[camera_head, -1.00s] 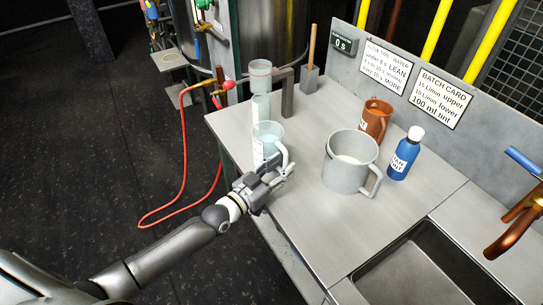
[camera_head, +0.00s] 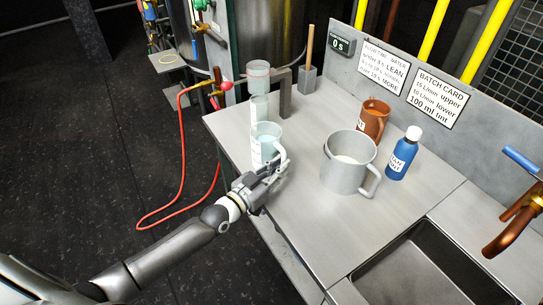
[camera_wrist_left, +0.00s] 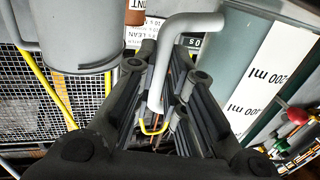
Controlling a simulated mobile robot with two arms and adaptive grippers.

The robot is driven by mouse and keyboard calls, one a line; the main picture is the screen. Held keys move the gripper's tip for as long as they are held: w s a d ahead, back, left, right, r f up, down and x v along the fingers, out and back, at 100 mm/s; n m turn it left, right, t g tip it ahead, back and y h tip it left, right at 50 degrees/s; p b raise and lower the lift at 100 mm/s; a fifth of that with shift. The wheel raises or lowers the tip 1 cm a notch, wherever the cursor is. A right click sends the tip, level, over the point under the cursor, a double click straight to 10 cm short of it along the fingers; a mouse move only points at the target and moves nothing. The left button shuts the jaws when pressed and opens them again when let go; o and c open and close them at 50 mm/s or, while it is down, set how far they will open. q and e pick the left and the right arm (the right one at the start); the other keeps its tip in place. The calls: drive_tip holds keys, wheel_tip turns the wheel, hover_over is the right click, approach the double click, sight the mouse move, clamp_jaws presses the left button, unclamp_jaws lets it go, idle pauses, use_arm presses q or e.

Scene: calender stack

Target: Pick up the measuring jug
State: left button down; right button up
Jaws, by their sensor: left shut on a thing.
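The measuring jug (camera_head: 265,142) is a clear, pale blue-green jug with a white scale label and a light grey handle. It stands near the left edge of the steel counter. In the left wrist view its wall shows at the right with "200 ml" and "100 ml" marks (camera_wrist_left: 262,75), and its handle (camera_wrist_left: 178,62) runs down between the fingers. My left gripper (camera_head: 277,170) is at the handle side of the jug, shut on the handle. I cannot tell whether the jug is clear of the counter. My right gripper is not in view.
A large grey mug (camera_head: 345,175), a brown jug (camera_head: 374,120) and a blue bottle (camera_head: 402,155) stand to the right. A clear cylinder stand (camera_head: 259,85) is behind the jug. A sink (camera_head: 410,270) is at front right. The front counter is bare.

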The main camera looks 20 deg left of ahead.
use_arm(q)
drive_tip(key=shift+r, duration=0.25)
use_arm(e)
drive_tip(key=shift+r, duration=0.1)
